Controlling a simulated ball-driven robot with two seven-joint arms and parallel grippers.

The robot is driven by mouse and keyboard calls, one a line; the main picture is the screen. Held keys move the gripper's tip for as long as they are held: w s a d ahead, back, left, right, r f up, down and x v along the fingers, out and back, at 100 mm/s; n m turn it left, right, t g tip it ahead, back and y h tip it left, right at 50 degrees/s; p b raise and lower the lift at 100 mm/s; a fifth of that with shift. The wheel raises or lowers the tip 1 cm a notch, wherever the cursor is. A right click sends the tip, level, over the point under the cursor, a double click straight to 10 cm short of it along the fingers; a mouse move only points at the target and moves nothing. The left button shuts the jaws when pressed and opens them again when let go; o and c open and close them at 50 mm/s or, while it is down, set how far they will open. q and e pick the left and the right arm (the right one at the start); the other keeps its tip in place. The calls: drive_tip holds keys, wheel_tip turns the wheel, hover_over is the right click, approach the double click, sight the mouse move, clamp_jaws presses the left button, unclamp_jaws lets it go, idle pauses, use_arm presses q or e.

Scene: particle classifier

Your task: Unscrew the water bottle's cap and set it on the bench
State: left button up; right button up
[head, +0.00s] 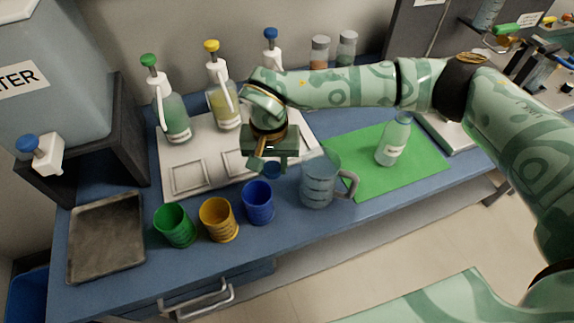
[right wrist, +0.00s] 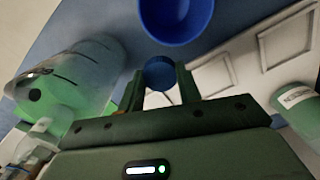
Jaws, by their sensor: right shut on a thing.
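The water bottle (head: 391,145) is pale, clear and upright on the green mat (head: 362,172) at the right of the bench (head: 330,220). No blue cap shows on its neck. My right gripper (head: 266,168) points down over the front edge of the white tray, left of the clear pitcher and well away from the bottle. It is shut on a small blue cap (head: 272,170). In the right wrist view the cap (right wrist: 159,72) sits between the two fingertips. Whether the cap touches the bench is hard to tell. My left gripper is not in view.
A blue cup (head: 258,204), a yellow cup (head: 218,221) and a green cup (head: 174,226) stand along the front. The clear pitcher (head: 318,186) stands close right of my gripper. Pump bottles stand on the white tray (head: 213,177). A dark tray (head: 107,237) lies far left.

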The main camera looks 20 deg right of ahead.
sight(272, 167)
wheel_tip(272, 167, down, 4)
drive_tip(key=shift+w+r+b, duration=0.15)
drive_tip(key=shift+r+b, duration=0.05)
drive_tip(key=shift+b, duration=0.1)
wheel_tip(272, 167, down, 4)
drive_tip(key=shift+b, duration=0.5)
